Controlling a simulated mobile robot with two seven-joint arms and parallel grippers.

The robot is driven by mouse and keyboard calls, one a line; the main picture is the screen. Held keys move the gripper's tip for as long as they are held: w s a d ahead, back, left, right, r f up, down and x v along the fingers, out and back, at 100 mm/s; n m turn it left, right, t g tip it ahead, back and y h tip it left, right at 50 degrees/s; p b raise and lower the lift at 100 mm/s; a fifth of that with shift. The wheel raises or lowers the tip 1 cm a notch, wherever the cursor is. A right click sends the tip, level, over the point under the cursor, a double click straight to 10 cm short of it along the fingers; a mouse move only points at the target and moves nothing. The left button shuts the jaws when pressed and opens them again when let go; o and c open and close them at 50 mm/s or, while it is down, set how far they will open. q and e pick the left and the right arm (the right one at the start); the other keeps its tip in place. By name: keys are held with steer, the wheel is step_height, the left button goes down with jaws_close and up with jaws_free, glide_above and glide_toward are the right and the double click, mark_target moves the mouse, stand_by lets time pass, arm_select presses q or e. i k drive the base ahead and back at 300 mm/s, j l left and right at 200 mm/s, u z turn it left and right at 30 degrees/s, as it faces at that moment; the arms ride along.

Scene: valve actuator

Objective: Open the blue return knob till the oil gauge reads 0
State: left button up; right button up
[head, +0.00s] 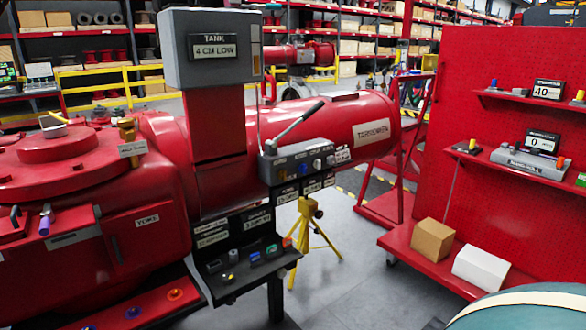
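Neither of my grippers is in view. A grey hand-pump block (300,160) with a tilted lever (300,123) is mounted in front of the red actuator cylinder. A row of small knobs sits on its face; one looks bluish (303,168) and one is whitish (317,164). Their labels are too small to read, so I cannot tell which is the return knob. On the right red panel, one display (541,142) reads 0 and another display (548,89) reads 40. I cannot tell which of them is the oil gauge.
A grey tank box (212,48) labelled "4 CM LOW" stands above the cylinder (350,120). A black tray (245,270) holds small coloured parts. A brown box (432,240) and a white box (481,268) sit on the red lower shelf. Grey floor (350,285) is open between.

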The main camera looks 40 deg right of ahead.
mark_target(303, 168)
steer(key=z, duration=1.3)
